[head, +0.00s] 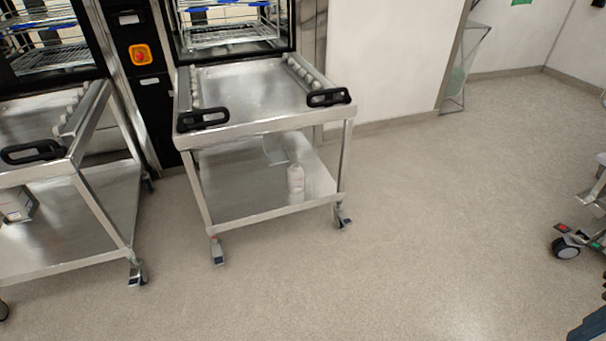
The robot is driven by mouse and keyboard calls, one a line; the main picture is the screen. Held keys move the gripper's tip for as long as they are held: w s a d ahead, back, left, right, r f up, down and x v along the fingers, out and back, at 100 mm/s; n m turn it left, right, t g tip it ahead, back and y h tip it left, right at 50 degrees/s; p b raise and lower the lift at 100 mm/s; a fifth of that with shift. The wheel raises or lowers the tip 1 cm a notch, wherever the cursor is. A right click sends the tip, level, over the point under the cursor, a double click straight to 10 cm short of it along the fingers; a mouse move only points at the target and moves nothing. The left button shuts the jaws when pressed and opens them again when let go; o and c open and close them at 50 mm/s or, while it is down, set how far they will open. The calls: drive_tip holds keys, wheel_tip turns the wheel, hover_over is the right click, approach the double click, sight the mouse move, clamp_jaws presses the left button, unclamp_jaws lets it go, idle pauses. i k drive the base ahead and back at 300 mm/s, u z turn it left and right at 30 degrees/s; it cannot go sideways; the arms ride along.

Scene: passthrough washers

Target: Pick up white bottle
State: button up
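The white bottle (296,180) stands upright on the lower shelf (235,197) of a steel trolley, under its roller top. It is near the right part of the shelf, with open floor in front of the trolley. A pale, flat object (274,150) is behind it on the same shelf, partly hidden by the top. My gripper is not in view. What shows at the bottom right corner is too cut off to make out.
The trolley top (250,92) has two black handles and overhangs the bottle. A second trolley (75,205) stands at left with a box (14,204) on its lower shelf. A wheeled stand (566,247) is at the right edge. The middle floor (420,220) is clear.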

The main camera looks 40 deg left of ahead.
sight(294, 173)
drive_tip(key=u, duration=0.3)
drive_tip(key=i, duration=0.75)
drive_tip(key=u, duration=1.15)
drive_tip(key=i, duration=0.65)
drive_tip(key=u, duration=0.6)
